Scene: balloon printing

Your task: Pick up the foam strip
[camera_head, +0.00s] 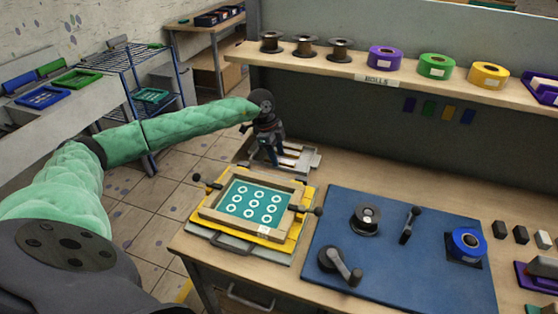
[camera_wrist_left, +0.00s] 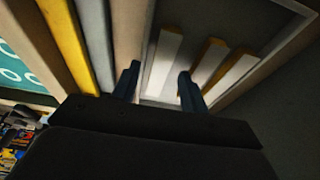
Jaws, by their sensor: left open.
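Several white foam strips with orange-brown ends lie side by side in a shallow grey tray (camera_head: 312,158) at the back left of the table. In the left wrist view one foam strip (camera_wrist_left: 167,62) lies between my open fingers, and another foam strip (camera_wrist_left: 208,65) is just to the right. My left gripper (camera_head: 274,160) points down over the tray, open and empty; its fingers also show in the left wrist view (camera_wrist_left: 158,85). I cannot tell how high the fingertips are above the strip. My right gripper does not show.
A yellow-framed screen with white rings on teal (camera_head: 253,200) stands just in front of the tray, with black knobs sticking up. A blue mat (camera_head: 390,285) with reels and a crank lies to the right. A shelf (camera_head: 400,79) with spools overhangs the back.

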